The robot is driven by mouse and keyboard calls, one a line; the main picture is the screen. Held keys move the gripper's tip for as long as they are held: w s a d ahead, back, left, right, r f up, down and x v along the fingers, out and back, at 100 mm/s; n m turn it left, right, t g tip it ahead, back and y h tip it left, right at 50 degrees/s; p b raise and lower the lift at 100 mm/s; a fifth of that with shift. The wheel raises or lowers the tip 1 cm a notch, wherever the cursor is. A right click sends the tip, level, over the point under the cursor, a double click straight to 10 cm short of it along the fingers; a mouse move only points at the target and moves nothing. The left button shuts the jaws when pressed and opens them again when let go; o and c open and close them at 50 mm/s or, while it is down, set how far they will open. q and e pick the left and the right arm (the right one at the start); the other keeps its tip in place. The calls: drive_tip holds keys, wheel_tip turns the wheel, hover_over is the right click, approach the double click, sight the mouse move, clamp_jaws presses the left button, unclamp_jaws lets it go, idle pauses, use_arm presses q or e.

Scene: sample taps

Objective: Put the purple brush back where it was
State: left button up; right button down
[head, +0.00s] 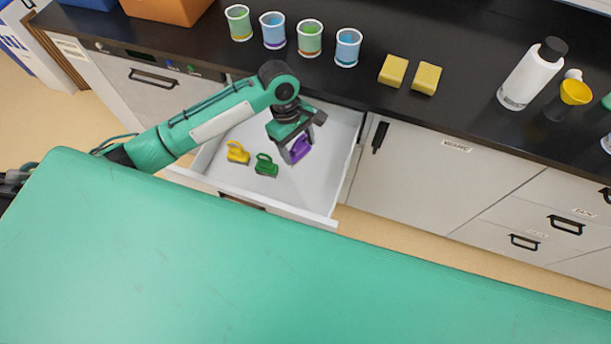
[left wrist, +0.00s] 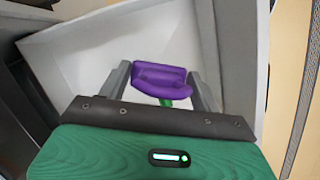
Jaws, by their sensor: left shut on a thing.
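The purple brush (head: 301,149) is at my left gripper (head: 292,154), over the right part of the open drawer (head: 345,135). The left wrist view shows the purple brush (left wrist: 160,80) between the two grey fingers, and the gripper is shut on it. I cannot tell whether the brush touches the drawer floor. A yellow brush (head: 237,153) and a green brush (head: 266,166) stand to its left in the drawer. My right gripper is not in view.
The dark counter (head: 430,105) above the drawer holds several cups, two yellow sponges (head: 393,70) (head: 426,78) and a white bottle (head: 531,75). The drawer floor right of the purple brush is clear.

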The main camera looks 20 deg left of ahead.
use_arm(q)
drive_tip(key=r+n, duration=0.1)
drive_tip(key=w+r+n+h, duration=0.1)
drive_tip(key=n, duration=0.1)
drive_tip(key=w+r+n+t+h+p, duration=0.1)
drive_tip(key=shift+d+r+n, duration=0.2)
drive_tip(key=shift+d+n, duration=0.1)
drive_tip(key=shift+d, duration=0.1)
drive_tip(key=shift+w+f, duration=0.1)
drive_tip(key=shift+f, duration=0.1)
drive_tip(key=shift+f+p, duration=0.9)
drive_tip(key=shift+f, duration=8.85)
drive_tip(key=o, duration=1)
drive_tip(key=shift+f, duration=0.1)
